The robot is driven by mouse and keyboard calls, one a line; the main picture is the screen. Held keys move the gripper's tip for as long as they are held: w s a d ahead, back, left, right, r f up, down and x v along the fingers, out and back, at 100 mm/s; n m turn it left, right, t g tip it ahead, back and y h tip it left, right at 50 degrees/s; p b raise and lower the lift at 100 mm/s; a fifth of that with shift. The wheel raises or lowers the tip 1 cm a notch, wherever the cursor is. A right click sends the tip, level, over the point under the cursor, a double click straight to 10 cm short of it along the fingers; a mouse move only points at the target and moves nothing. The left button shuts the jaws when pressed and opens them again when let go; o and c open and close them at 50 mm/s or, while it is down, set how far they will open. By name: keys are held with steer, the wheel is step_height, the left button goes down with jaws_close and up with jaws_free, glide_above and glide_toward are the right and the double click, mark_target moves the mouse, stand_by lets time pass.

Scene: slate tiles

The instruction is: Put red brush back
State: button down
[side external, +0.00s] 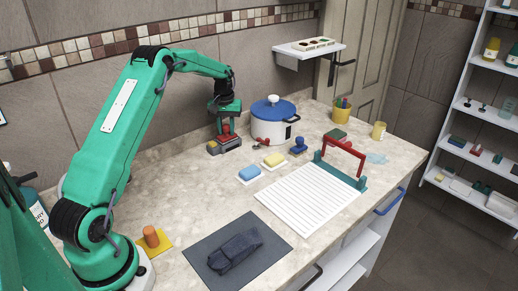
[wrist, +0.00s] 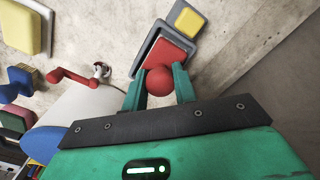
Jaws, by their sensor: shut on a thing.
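The red brush has a round red knob (wrist: 159,82) and a square red head (wrist: 168,52). My gripper (wrist: 159,88) is shut on the knob, with one green finger on each side. The head lies over a dark grey holder (wrist: 143,56), whose rim shows around it; I cannot tell whether it rests on the bottom. A yellow block (wrist: 188,19) sits in the holder's other part.
A white pot with a blue lid (side external: 272,108) stands close to the right of my gripper. A red-handled thing (wrist: 70,77) lies nearby. Blue (side external: 249,174) and yellow (side external: 273,159) sponges, a white ribbed board (side external: 310,198) and a dark mat (side external: 268,261) lie nearer the front.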

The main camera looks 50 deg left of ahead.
mark_target(227, 126)
steer(key=shift+f, duration=0.25)
steer(key=c, duration=1.1)
jaws_free()
step_height(227, 126, up, 12)
steer(key=shift+r, duration=0.15)
steer(key=shift+d, duration=0.1)
